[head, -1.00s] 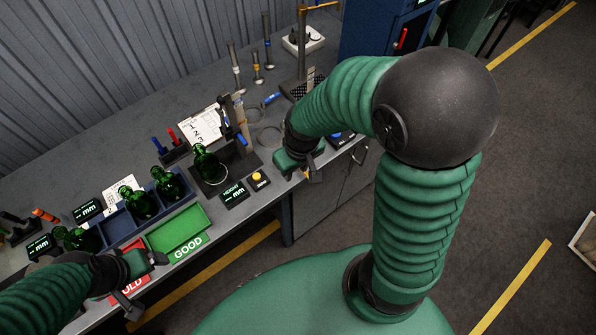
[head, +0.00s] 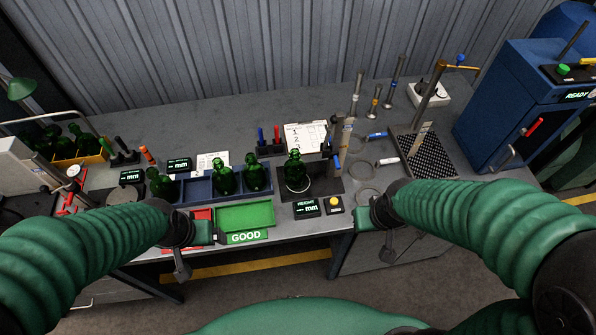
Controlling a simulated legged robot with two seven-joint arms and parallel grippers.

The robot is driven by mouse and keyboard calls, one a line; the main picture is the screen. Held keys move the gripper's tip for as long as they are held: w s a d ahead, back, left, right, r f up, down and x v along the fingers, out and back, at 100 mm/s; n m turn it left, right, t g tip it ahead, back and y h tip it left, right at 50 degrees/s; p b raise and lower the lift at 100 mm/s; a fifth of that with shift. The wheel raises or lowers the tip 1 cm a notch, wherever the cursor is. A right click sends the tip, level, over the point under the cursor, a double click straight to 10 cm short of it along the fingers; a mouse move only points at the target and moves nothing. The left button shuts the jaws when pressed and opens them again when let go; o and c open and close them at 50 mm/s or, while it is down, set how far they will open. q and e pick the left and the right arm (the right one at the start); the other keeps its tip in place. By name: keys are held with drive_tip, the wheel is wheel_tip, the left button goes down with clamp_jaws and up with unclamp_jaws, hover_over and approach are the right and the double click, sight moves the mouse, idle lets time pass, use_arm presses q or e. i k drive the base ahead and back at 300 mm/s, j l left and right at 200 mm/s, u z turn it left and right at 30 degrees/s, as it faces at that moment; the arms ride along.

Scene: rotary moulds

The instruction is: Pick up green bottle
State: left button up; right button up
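Several green bottles show in the head view. One bottle (head: 295,172) stands upright on the height gauge (head: 322,187). Two more, a left one (head: 223,176) and a right one (head: 254,173), stand in the blue divided tray (head: 199,189). My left gripper (head: 195,249) is open and empty in front of the bench edge, near the red and green trays. My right gripper (head: 377,234) is open and empty at the bench edge, right of the yellow button.
The green GOOD tray (head: 245,217) is empty. A yellow crate (head: 92,159) with more green bottles stands at far left. A HEIGHT display (head: 306,208) and yellow button box (head: 334,205) sit before the gauge. A blue machine (head: 507,98) stands at right.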

sight(294, 169)
drive_tip(key=i+j, duration=0.2)
drive_tip(key=j, duration=0.2)
drive_tip(key=i+j, duration=0.15)
drive_tip(key=j, duration=0.2)
drive_tip(key=i+j, duration=0.2)
drive_tip(key=j, duration=0.2)
drive_tip(key=i+j, duration=0.2)
drive_tip(key=j, duration=0.15)
